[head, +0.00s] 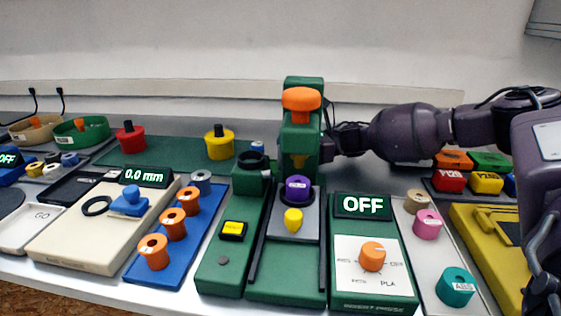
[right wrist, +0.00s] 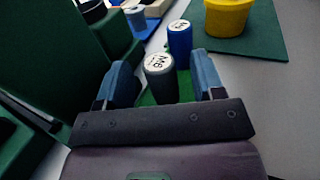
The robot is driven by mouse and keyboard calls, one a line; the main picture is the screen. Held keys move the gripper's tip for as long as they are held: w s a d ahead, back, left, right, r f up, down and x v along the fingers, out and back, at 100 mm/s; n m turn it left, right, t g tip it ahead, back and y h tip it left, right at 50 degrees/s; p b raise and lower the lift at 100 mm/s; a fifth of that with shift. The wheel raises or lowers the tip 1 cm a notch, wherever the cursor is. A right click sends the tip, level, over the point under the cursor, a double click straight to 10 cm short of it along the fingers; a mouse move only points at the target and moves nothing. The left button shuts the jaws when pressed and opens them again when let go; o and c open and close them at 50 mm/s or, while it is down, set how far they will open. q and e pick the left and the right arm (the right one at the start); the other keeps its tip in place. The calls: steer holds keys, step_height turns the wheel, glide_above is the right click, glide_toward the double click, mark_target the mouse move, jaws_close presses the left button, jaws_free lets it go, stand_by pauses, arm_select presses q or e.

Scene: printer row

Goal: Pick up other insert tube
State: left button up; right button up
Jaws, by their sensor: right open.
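In the right wrist view a dark grey tube (right wrist: 161,86) with a white lettered cap stands upright between the two blue-grey fingers of my right gripper (right wrist: 163,70). The fingers are open, with a gap on each side of the tube. A blue tube (right wrist: 180,42) with a white lettered cap stands just beyond it. A strip of green surface (right wrist: 147,99) shows beside the grey tube. In the head view my right arm reaches in from the right, and its fingers are hidden behind the green press (head: 303,125). My left gripper is not in view.
A yellow spool (right wrist: 228,16) stands on a green mat (right wrist: 262,45) beyond the tubes. A tall green body rises close to my gripper's left in the wrist view. In the head view a red spool (head: 131,138), orange spools and an OFF panel (head: 363,206) stand around the press.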

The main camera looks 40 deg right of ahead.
steer(key=shift+w+a+f, duration=0.2)
steer(key=shift+w+a, duration=0.05)
steer(key=shift+a, duration=0.2)
steer(key=shift+a+r, duration=0.2)
steer(key=shift+a, duration=0.05)
steer(key=c, duration=1)
